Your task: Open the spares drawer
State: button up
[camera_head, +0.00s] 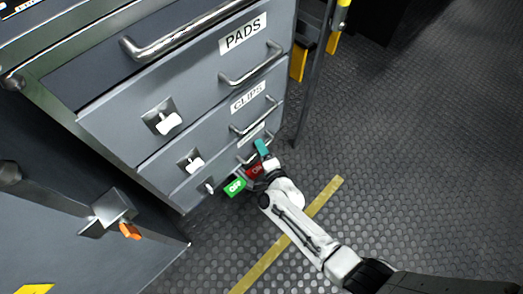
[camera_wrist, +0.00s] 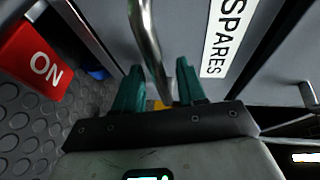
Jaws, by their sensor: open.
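The spares drawer (camera_head: 226,168) is the lowest drawer shown in the grey cabinet. Its SPARES label (camera_wrist: 225,35) reads clearly in the wrist view and is mostly hidden in the head view. Its chrome bar handle (camera_wrist: 146,35) runs between the two teal fingers of my gripper (camera_wrist: 159,72). The fingers are apart, one on each side of the bar; whether either touches it I cannot tell. In the head view a teal finger (camera_head: 262,147) shows at the drawer front. A small white latch knob (camera_head: 210,187) is at the drawer's left end.
Above are the CLIPS drawer (camera_head: 215,135) and PADS drawer (camera_head: 200,90), with handles and white knobs. A red ON block (camera_wrist: 38,60) and a green OFF block (camera_head: 235,187) are close to my gripper. Open studded floor (camera_head: 420,170) with a yellow stripe (camera_head: 265,262) lies to the right.

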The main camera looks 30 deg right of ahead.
jog(key=shift+w, duration=0.2)
grip_shut()
dwell(0.3)
